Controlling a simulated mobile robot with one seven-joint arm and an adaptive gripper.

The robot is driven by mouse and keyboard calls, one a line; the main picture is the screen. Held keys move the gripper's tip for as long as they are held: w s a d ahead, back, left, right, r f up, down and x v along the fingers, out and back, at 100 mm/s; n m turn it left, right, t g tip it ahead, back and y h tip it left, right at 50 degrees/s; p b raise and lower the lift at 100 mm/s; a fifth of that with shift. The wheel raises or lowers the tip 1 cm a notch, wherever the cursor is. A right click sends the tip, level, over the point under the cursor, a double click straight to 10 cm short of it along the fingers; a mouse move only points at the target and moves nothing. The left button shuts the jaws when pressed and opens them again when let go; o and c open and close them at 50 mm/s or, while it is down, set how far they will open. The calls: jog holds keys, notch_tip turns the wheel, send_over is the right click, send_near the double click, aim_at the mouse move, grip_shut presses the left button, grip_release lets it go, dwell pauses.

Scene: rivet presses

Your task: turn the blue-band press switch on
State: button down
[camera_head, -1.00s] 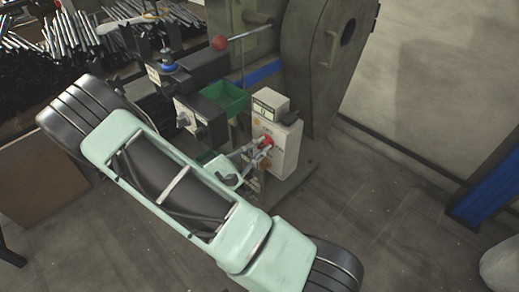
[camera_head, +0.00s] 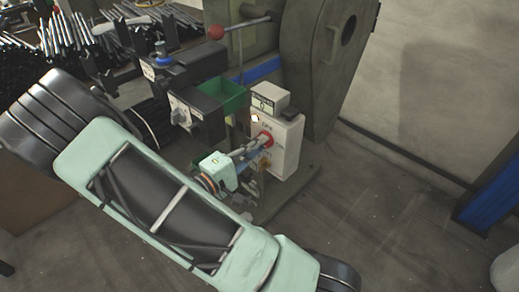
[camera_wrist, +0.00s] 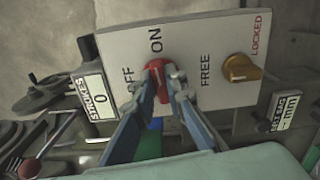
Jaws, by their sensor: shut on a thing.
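The press with a blue band (camera_head: 262,69) stands at the back, with a pale control box (camera_head: 287,146) on its front. A red switch knob (camera_head: 265,139) is on the box's face. In the wrist view the red knob (camera_wrist: 157,76) sits beside the OFF and ON labels, and its ridge runs roughly up and down, its upper end near ON. The fingers partly hide it, so its exact setting is hard to tell. My gripper (camera_wrist: 158,90) is shut on the knob, one finger on each side. My gripper (camera_head: 259,143) also reaches the knob in the head view.
A yellow knob (camera_wrist: 241,68) between FREE and LOCKED is right of the red one. The strokes counter (camera_wrist: 95,108) reads 0. A green bin (camera_head: 222,94), a red ball-ended lever (camera_head: 216,32) and a blue knob (camera_head: 163,58) are nearby.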

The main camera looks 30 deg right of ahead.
jog(key=shift+f+m+b, duration=0.15)
jog(key=shift+m+b, duration=0.2)
jog(key=shift+m, duration=0.25)
jog(key=c, duration=2)
grip_release()
jog(key=shift+o, duration=0.2)
jog(key=shift+a, duration=0.1)
jog(key=v, duration=1.2)
